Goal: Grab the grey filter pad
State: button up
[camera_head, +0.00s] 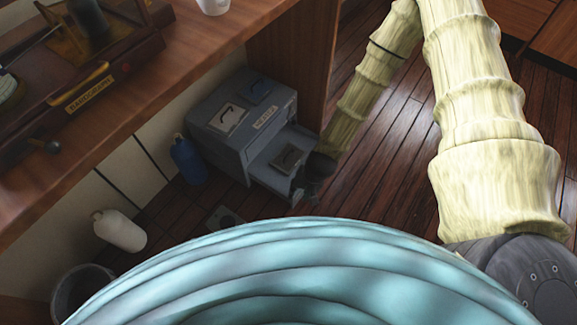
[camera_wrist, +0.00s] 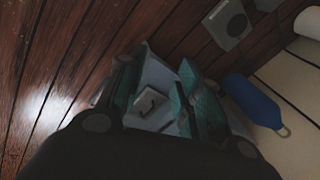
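A small grey pad with a dark hook-shaped mark (camera_head: 288,158) lies in the open drawer (camera_head: 268,150) of a grey cabinet. In the wrist view the pad (camera_wrist: 150,103) shows between my two teal fingers, which stand apart. My gripper (camera_wrist: 160,90) is open and empty, pointing down toward the drawer. In the head view my gripper (camera_head: 303,188) is small and dark at the drawer's right edge. I cannot tell how high it is above the pad. Two more pads, one pale (camera_head: 228,118) and one dark blue (camera_head: 262,89), lie on the cabinet top.
The cabinet (camera_head: 222,145) stands on the plank floor beside a wooden counter (camera_head: 130,85). A blue bottle (camera_head: 187,160), a white bottle (camera_head: 119,231), a grey square piece (camera_head: 225,218) and a bin (camera_head: 80,291) stand or lie nearby. Open floor (camera_head: 385,170) is to the right.

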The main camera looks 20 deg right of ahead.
jog(key=w+d+f+m+t+y+b, duration=0.1)
jog(key=w+d+f+m+b, duration=0.15)
jog(key=w+f+b, duration=0.75)
jog(key=m+t+b, duration=0.3)
jog(key=b, duration=0.5)
send_near(288, 154)
jog(key=shift+y, duration=0.4)
jog(key=shift+d+b+x, duration=0.15)
jog(key=shift+b+x, duration=0.4)
jog(key=shift+x, duration=0.5)
jog(key=shift+d+b+x, duration=0.15)
jog(key=shift+b+x, duration=0.4)
jog(key=shift+x, duration=0.45)
jog(key=b+x, duration=0.3)
jog(key=x, duration=0.2)
jog(key=shift+d+f+b, duration=0.1)
jog(key=shift+f+b, duration=0.05)
jog(key=shift+b, duration=0.15)
grip_shut()
